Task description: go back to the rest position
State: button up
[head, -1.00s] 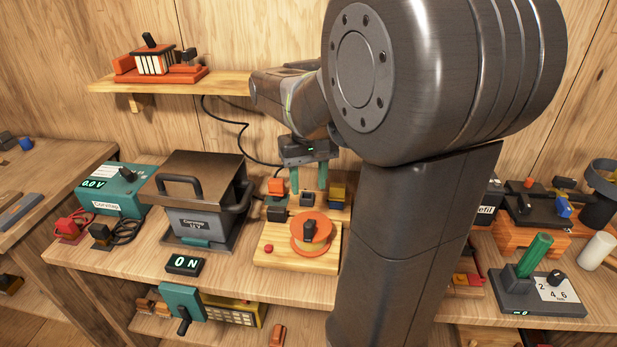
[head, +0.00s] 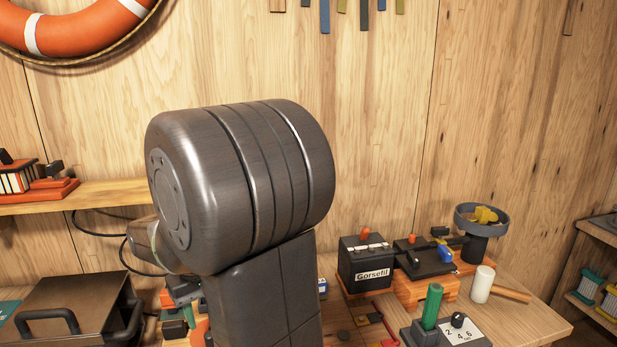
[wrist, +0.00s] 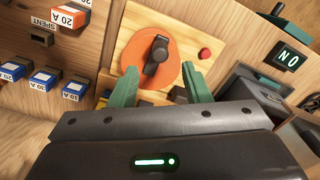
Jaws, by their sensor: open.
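My gripper shows in the wrist view with two green fingers (wrist: 162,84) spread apart and nothing between them. Beyond the fingertips is an orange round dial with a black knob (wrist: 157,58) on a light wooden board (wrist: 120,35). I cannot tell how far the fingers are from the board. In the head view my arm's large dark joint covers the middle. Only a small green part of my gripper (head: 188,318) shows at the lower left of the arm, near the bench.
A lidded battery case (head: 75,305) is at left. A shelf (head: 100,194) projects from the wall. In the wrist view, several labelled fuses (wrist: 45,78) line the left.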

notch_tip(320, 180, down, 7)
jog(key=shift+f, duration=0.15)
jog(key=shift+a, duration=0.1)
dwell(0.5)
jog(key=shift+r, duration=0.45)
notch_tip(320, 180, up, 13)
notch_tip(320, 180, down, 14)
jog(key=shift+r, duration=0.2)
jog(key=shift+f, duration=0.15)
jog(key=shift+s+a+m, duration=0.1)
jog(key=shift+a+m, duration=0.25)
jog(key=shift+m, duration=0.55)
jog(key=shift+a+m, duration=0.3)
jog(key=shift+m, duration=0.6)
